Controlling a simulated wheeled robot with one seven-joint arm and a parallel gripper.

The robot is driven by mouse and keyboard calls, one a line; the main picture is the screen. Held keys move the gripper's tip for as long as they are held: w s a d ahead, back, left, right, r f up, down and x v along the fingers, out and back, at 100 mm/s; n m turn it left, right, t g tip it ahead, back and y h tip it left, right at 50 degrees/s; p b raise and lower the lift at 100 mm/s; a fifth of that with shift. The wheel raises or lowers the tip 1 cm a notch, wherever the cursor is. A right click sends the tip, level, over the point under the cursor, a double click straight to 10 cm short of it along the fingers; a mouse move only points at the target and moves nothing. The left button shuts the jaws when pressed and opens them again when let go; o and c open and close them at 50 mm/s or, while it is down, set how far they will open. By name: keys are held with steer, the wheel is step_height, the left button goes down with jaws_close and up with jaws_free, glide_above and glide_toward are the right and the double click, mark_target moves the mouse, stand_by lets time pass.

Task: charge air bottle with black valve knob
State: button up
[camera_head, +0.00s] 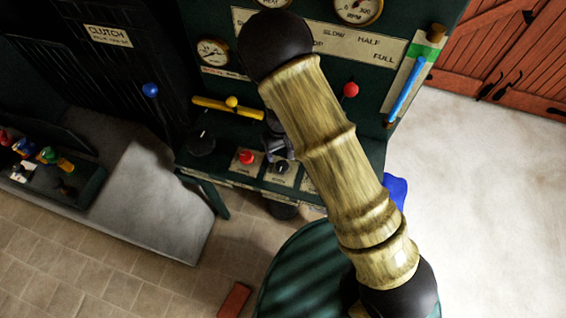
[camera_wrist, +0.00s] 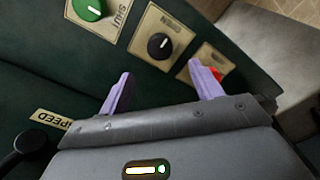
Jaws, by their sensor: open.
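The black valve knob (camera_wrist: 160,46) sits on a cream label plate in the wrist view, with a white pointer line on it. Its lettering is upside down and I cannot read it. The same black knob (camera_head: 282,167) shows on the sloping panel in the head view, left of my arm. My gripper (camera_wrist: 160,88) is open and empty, its two purple fingers apart. The knob appears just beyond and between the fingertips, not gripped. In the head view my gripper (camera_head: 277,143) is partly hidden behind my arm. I cannot pick out an air bottle.
A green knob (camera_wrist: 89,8) and a red knob (camera_head: 246,157) flank the black knob. The red knob is partly behind one finger in the wrist view. A yellow lever (camera_head: 222,108), a red-tipped lever (camera_head: 350,90) and a gauge (camera_head: 212,52) are nearby.

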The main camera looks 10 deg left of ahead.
mark_target(282, 166)
step_height(282, 166, down, 10)
steer(key=shift+r+p, duration=0.15)
steer(key=shift+p, duration=0.6)
steer(key=c, duration=1)
steer(key=shift+d, duration=0.15)
